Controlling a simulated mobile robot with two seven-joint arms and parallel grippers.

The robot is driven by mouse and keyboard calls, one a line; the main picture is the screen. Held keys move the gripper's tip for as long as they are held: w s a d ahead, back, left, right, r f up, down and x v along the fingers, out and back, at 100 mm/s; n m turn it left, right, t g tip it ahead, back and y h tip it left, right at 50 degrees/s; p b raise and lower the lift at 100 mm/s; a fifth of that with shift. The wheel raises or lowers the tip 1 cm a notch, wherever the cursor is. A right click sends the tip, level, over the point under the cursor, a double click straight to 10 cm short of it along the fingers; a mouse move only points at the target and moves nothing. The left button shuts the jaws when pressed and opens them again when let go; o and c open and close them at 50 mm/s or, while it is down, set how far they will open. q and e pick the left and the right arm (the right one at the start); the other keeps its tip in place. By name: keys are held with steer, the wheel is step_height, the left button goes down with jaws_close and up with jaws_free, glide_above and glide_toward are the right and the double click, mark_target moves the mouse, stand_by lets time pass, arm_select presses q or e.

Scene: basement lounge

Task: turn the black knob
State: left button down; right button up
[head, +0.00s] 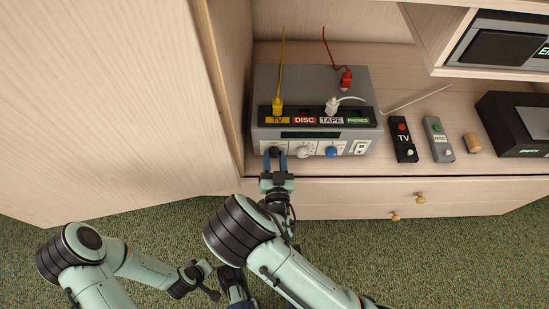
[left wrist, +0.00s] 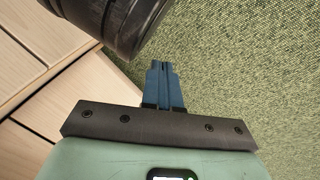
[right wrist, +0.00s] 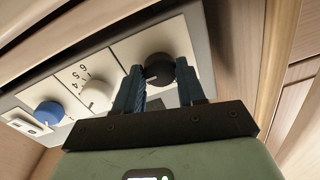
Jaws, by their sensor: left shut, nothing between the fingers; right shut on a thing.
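The black knob (head: 275,152) is the leftmost knob on the front of the grey box (head: 350,84) in the head view. It shows large in the right wrist view (right wrist: 159,69). My right gripper (right wrist: 165,82) is shut on the black knob, one blue finger on each side of it. In the head view the right gripper (head: 276,160) reaches the box front from below. My left gripper (left wrist: 161,68) is shut and empty, over the green carpet in the left wrist view. In the head view my left arm hangs low at the bottom.
A white knob (head: 305,152) and a blue knob (head: 331,152) sit right of the black knob. Yellow, red and white cables run to the box top. Two remotes (head: 403,139) (head: 438,139) lie to the right. A tall cabinet panel (head: 120,90) stands close on the left.

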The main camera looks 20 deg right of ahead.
steer(key=shift+n+p, duration=0.55)
steer(key=shift+n, duration=0.15)
steer(key=shift+r+n, duration=0.1)
steer(key=shift+n, duration=0.3)
steer(key=n+p, duration=0.2)
steer(key=n, duration=0.1)
arm_select(q)
steer(key=s+d+r+g+h+p, duration=0.1)
steer(key=s+d+r, duration=0.2)
steer(key=r, duration=0.3)
steer(key=shift+s+d+p, duration=0.25)
steer(key=shift+s+p, duration=0.15)
steer(key=shift+s, duration=0.2)
arm_select(e)
steer(key=shift+n+g, duration=0.3)
steer(key=shift+n, duration=1.5)
arm_select(q)
steer(key=shift+r, duration=0.1)
arm_select(e)
steer(key=o, duration=1.1)
steer(key=shift+c, duration=0.2)
steer(key=shift+s+a, duration=0.1)
